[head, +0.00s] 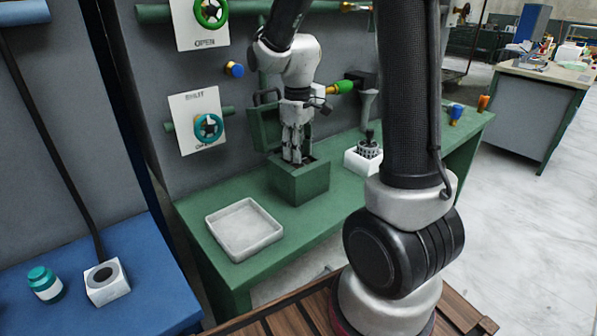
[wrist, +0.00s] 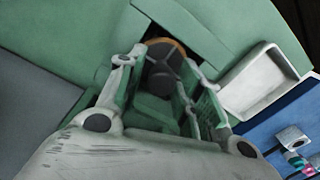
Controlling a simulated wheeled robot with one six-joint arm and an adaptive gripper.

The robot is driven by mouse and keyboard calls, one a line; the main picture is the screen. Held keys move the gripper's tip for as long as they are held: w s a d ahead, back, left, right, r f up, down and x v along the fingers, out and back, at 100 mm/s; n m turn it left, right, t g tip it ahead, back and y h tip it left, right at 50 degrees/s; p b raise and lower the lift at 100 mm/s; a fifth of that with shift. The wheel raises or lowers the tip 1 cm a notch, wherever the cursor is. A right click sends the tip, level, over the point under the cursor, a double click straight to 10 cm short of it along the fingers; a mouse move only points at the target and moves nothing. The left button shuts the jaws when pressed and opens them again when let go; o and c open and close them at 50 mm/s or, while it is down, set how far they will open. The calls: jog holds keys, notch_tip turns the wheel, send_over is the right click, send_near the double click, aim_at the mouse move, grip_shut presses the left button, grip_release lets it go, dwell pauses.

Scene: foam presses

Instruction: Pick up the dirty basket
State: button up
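My gripper (head: 295,155) points down into the green open-topped box (head: 303,188) on the green bench in the head view. In the wrist view the fingers of my gripper (wrist: 160,68) stand apart, with a gap between the tips. A dark round thing with a brownish rim (wrist: 165,66) shows between and beyond them, inside the box; it may be the dirty basket, but contact with the fingers cannot be made out. Another basket (head: 369,149) with a dark handle stands in a white holder (head: 357,162) to the right of the box.
A shallow white tray (head: 243,229) lies at the bench's front left. Behind the box are a green lid (head: 265,126) and a green-yellow handle (head: 338,88). A blue table (head: 150,285) with a teal jar (head: 45,284) and white block (head: 107,283) is at the left.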

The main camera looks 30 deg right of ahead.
grip_shut()
jog(key=shift+r, duration=0.1)
